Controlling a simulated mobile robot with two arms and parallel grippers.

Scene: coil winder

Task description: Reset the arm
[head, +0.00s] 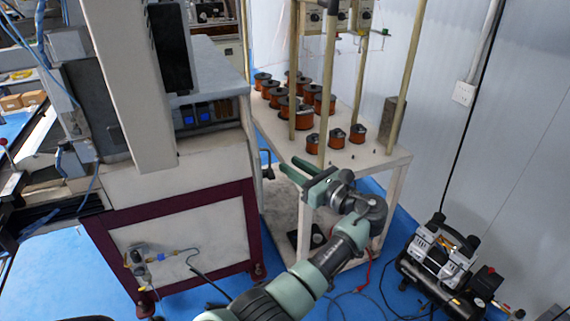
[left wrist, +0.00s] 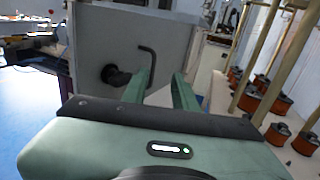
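My left arm reaches up from the bottom of the head view. Its green left gripper (head: 290,167) is beside the front left corner of the white spool table and points left toward the winder cabinet. Its two fingers are apart with nothing between them. In the left wrist view the same gripper (left wrist: 160,82) shows a clear gap between its fingers. Beyond them is a grey panel (left wrist: 183,40) with a black bent handle (left wrist: 147,50); I cannot tell how far off it is. My right gripper is in neither view.
Several copper wire spools (head: 336,139) stand on the white table (head: 376,157), among upright tan posts (head: 327,90). The coil winder cabinet (head: 170,225) with its dark red frame is on the left. An air compressor (head: 440,262) and loose cables lie on the blue floor at right.

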